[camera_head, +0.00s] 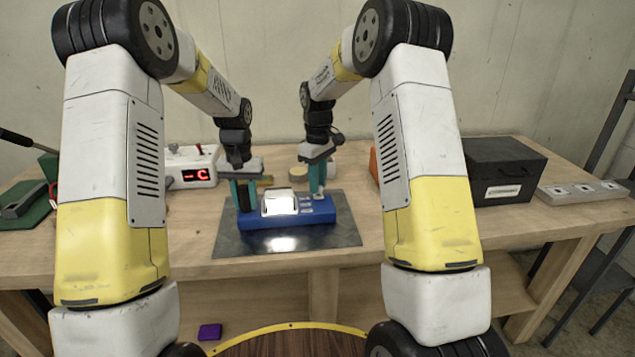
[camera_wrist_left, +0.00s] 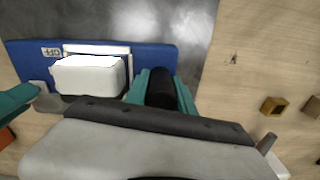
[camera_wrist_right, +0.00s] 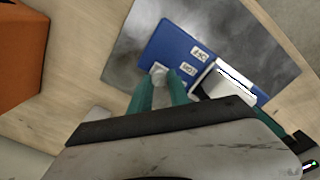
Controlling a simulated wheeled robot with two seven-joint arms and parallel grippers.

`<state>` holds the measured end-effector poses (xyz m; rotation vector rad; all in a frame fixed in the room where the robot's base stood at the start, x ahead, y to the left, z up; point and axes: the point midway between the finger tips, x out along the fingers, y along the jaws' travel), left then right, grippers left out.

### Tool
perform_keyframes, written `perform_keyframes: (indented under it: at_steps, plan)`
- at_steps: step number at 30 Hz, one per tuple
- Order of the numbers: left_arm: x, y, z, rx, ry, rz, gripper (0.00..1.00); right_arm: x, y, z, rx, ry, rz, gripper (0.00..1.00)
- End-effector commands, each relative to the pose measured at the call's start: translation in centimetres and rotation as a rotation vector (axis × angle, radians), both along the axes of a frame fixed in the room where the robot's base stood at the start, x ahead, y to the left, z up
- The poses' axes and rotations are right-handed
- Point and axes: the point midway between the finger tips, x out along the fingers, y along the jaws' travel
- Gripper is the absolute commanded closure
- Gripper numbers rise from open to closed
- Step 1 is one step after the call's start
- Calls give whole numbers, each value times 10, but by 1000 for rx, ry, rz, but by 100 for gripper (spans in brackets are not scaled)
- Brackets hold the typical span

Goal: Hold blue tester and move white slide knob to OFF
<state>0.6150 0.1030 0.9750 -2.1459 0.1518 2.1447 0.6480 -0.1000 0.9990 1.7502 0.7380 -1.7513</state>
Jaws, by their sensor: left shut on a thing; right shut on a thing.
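The blue tester (camera_head: 290,222) lies on a grey metal mat (camera_head: 232,240), with a white block-shaped part (camera_head: 279,203) on top. My left gripper (camera_head: 244,196) is shut on the tester's black upright handle (camera_wrist_left: 162,88) at its left end. My right gripper (camera_head: 319,190) is shut on the white slide knob (camera_wrist_right: 158,72) at the right end. The right wrist view shows an OFF label (camera_wrist_right: 198,53) and a second label (camera_wrist_right: 188,69). The knob sits away from OFF, past the second label; its exact position is partly hidden by the fingers.
A white box with a red display (camera_head: 195,172) stands behind left. A black case (camera_head: 503,170) and a grey strip with several buttons (camera_head: 585,190) are at the right. An orange object (camera_wrist_right: 22,55) is right of the mat. The mat's front is clear.

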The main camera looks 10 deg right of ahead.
Motion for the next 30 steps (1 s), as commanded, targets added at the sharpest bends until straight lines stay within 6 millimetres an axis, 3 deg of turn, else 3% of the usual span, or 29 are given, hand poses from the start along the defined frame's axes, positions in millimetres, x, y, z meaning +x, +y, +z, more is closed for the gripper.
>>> perform_keyframes:
  at_steps: [4, 13, 23, 24, 27, 30]
  plan:
    - [-2, -4, -4, -3, 8, -6, 100, -12, 4, 2, 6, -3, 4, 100]
    - [-2, -4, -4, -3, 6, -5, 100, -60, 4, 2, 6, -1, 7, 100]
    - [-1, -4, -3, -4, 4, -3, 100, -64, 5, 1, 7, -3, 6, 100]
    - [-1, -4, -3, -4, 4, -3, 100, -64, 5, 1, 7, -3, 6, 76]
    - [-1, -3, -3, -4, 4, -3, 100, -64, 4, 1, 6, -2, 5, 56]
    - [-1, -3, -3, -3, 3, -2, 100, -64, 3, 1, 5, -2, 4, 55]
